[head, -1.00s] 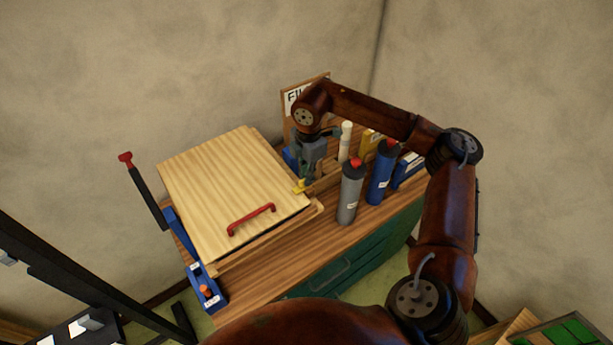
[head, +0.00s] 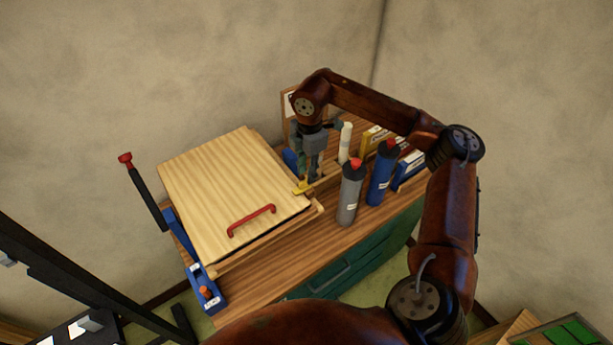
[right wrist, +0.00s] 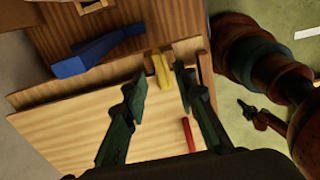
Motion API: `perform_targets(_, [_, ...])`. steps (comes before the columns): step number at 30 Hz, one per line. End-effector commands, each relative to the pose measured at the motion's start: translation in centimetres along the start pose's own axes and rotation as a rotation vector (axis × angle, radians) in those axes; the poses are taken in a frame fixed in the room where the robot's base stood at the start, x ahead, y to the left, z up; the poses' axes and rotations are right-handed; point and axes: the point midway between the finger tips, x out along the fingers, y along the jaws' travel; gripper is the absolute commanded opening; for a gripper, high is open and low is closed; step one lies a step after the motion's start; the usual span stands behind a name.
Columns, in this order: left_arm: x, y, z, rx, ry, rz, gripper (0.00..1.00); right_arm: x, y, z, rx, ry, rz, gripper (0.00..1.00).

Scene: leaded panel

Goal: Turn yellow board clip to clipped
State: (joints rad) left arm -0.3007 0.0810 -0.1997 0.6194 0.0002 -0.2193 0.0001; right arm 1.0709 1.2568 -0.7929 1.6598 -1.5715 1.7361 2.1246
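The yellow board clip (head: 302,187) sits at the right edge of a pale wooden board (head: 220,185) with a red handle (head: 252,220). My right gripper (head: 309,178) points down at that edge, close to the clip. In the right wrist view the gripper's two dark green fingers (right wrist: 160,80) are spread apart. The yellow clip (right wrist: 161,69) shows in the gap between them, and I see no finger closed on it. Whether a finger touches it I cannot tell.
A grey bottle (head: 350,195) and a blue bottle (head: 381,175) with red caps stand right of my gripper. A white cylinder (head: 345,141) stands behind them. A black lever with a red knob (head: 125,158) rises at the board's left. A blue clamp-like part (head: 206,290) lies at the front left corner.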

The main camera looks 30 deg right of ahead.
Motion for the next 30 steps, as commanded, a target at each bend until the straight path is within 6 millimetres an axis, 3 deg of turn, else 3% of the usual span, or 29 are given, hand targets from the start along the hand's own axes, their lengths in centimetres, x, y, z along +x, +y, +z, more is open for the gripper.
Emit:
perform_targets(6, [0.0, 0.1, -0.1, 0.0, 0.001, 0.001, 0.0, -4.8, 0.1, 0.0, 0.001, 0.0, 0.004, 0.26])
perform_targets(12, [0.0, 0.1, -0.1, 0.0, 0.001, 0.001, 0.0, -7.8, 0.1, 0.0, 0.001, 0.0, 0.002, 0.26])
perform_targets(18, [0.0, 0.1, -0.1, 0.0, 0.001, 0.001, 0.0, -8.9, 0.0, 0.0, 0.001, 0.001, 0.0, 0.26])
perform_targets(30, [0.0, 0.1, -0.1, 0.001, 0.001, 0.001, 0.0, -8.9, 0.0, 0.0, 0.001, 0.0, 0.0, 0.26])
